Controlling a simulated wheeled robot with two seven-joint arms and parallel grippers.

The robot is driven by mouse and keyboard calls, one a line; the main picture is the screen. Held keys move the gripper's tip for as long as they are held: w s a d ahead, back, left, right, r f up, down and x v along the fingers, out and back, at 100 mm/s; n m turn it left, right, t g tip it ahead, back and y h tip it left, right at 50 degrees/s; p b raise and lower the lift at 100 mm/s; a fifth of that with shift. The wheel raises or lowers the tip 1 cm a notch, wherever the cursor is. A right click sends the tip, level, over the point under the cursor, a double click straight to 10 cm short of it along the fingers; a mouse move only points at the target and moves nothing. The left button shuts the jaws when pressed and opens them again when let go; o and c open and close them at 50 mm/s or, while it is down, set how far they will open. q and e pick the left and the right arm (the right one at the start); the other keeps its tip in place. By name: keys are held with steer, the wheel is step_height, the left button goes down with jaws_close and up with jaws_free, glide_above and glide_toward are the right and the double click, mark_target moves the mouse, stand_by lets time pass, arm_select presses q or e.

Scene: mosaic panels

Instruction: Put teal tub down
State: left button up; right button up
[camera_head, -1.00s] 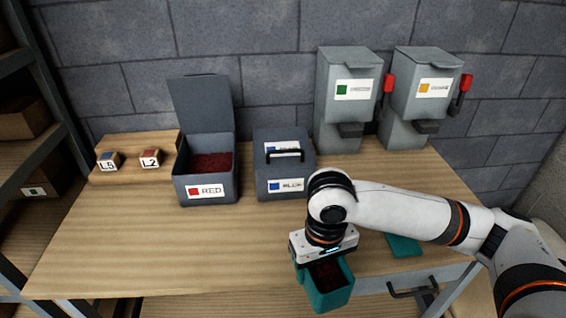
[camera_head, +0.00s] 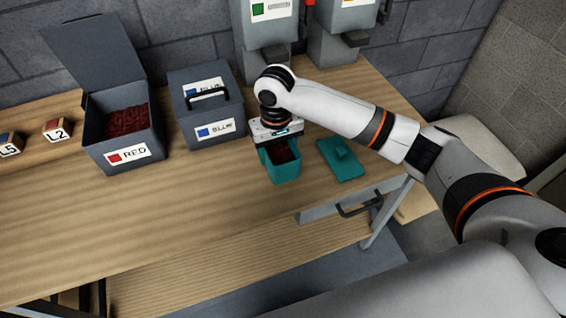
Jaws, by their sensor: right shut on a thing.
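The teal tub (camera_head: 284,171) is an open box with dark red contents inside. My right gripper (camera_head: 277,143) is shut on its back side, and the fingers are mostly hidden by the wrist. A flat teal lid (camera_head: 342,160) lies on the table just right of the tub. My left gripper does not show.
An open grey bin labelled RED (camera_head: 128,157) holds red pieces. A closed grey bin labelled BLUE (camera_head: 207,105) has a handle. Grey dispensers (camera_head: 266,45) stand at the back. Blocks L2 (camera_head: 57,129) and L5 (camera_head: 10,144) sit at left. The table's front left is clear.

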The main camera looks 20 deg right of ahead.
mark_target(277, 160)
steer(key=shift+f, duration=0.9)
step_height(277, 160, down, 3)
steer(key=shift+f+p, duration=0.1)
steer(key=shift+p, duration=0.2)
steer(key=shift+f, duration=0.4)
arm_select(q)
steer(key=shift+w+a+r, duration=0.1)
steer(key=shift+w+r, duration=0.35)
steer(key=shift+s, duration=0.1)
arm_select(e)
steer(key=o, duration=1)
steer(key=shift+f, duration=0.2)
steer(key=o, duration=0.4)
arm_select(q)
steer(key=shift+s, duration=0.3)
arm_select(e)
steer(key=shift+o, duration=0.2)
steer(key=shift+r, duration=0.1)
